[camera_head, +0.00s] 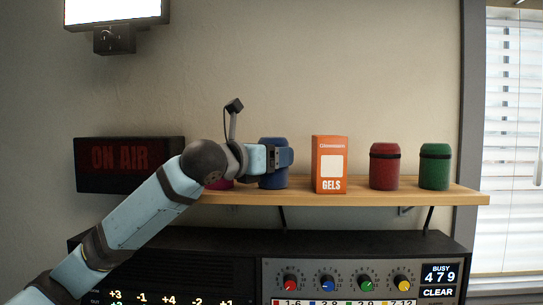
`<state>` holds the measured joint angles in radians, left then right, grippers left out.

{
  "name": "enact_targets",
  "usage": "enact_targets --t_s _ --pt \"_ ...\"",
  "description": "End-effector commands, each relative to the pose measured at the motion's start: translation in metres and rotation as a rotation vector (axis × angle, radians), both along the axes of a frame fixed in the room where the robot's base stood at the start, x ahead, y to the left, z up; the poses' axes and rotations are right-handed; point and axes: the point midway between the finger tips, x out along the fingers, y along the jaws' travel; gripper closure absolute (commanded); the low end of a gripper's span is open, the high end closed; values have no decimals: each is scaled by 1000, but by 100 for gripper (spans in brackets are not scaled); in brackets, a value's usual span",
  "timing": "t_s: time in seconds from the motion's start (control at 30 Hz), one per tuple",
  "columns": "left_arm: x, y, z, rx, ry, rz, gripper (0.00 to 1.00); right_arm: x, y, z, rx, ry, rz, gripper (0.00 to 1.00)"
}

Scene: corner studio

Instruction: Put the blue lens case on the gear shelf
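The blue lens case (273,181) stands upright on the wooden gear shelf (390,196), left of the orange gels box. My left gripper (281,157) reaches in from the left at the case's upper half and covers part of its front. The far finger is hidden, so I cannot tell whether the gripper is closed on the case or loose around it. The case's base looks level with the shelf top. My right gripper is not in view.
The orange gels box (330,165), a red case (384,167) and a green case (434,167) stand to the right. A magenta thing (219,184) is mostly hidden behind my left arm. An ON AIR sign (120,160) is at left. A control console (350,278) lies below.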

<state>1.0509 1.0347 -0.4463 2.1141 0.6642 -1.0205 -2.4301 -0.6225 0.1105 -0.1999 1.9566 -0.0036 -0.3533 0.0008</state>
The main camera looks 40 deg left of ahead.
Motion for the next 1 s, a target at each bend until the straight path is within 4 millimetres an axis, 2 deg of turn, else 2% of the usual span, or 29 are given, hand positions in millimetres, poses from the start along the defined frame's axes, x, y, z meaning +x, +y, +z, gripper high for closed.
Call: enact_targets --t_s 0.17,0.2,0.23,0.57,0.63,0.77,1.0 --pt "0 0 -2 1 0 0 65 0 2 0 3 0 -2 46" --pt "0 0 -3 0 1 0 27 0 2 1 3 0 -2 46" --pt "0 0 -3 0 1 0 21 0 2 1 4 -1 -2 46" --pt "0 0 0 -1 0 -1 21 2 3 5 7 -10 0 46" --pt "-6 1 -1 1 0 0 21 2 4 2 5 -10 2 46" --pt "-28 5 -3 4 -1 2 21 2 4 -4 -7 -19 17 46" --pt "-79 13 -3 5 -1 3 21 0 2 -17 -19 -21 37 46"
